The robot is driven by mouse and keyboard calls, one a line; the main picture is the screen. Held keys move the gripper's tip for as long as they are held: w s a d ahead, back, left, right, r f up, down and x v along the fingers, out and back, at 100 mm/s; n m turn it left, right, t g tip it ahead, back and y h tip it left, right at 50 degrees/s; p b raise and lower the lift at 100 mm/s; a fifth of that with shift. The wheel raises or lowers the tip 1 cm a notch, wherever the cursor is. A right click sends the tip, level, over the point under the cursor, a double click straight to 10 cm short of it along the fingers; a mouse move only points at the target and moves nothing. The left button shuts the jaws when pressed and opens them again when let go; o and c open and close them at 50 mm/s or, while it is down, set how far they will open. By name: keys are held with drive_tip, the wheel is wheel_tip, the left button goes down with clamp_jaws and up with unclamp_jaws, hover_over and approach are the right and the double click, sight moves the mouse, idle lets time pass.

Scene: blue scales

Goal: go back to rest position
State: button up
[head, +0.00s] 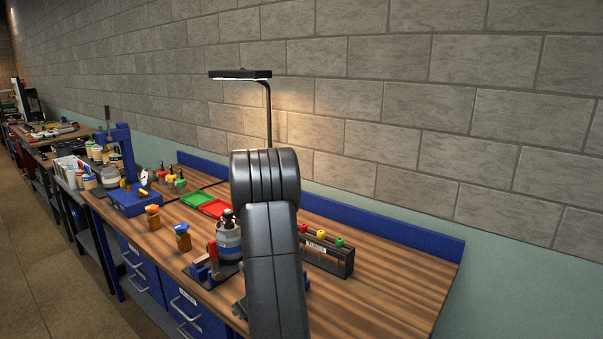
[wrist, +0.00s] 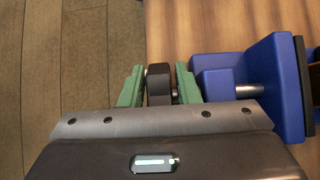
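My gripper (wrist: 160,82) shows in the wrist view with two green fingers standing apart. A dark rounded part (wrist: 159,84) sits between them; I cannot tell whether the fingers press on it or what it belongs to. A blue block-like fixture (wrist: 275,78) with a short metal rod lies just right of the fingers. In the head view my dark arm rises in front of the bench, and my gripper is hidden there.
A lamp (head: 240,74) stands behind my arm. The bench's right end is clear.

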drive_tip(key=shift+d+f+y+b, duration=0.15)
drive_tip(key=shift+y+b, duration=0.15)
drive_tip(key=shift+b, duration=0.3)
drive_tip(key=t+y+b, duration=0.1)
drive_tip(key=b, duration=0.2)
drive_tip(key=shift+t+y+b, duration=0.3)
drive_tip(key=shift+b, duration=0.25)
drive_tip(key=shift+s+r+b, duration=0.15)
drive_tip(key=shift+r+b, duration=0.15)
drive_tip(key=shift+b, duration=0.25)
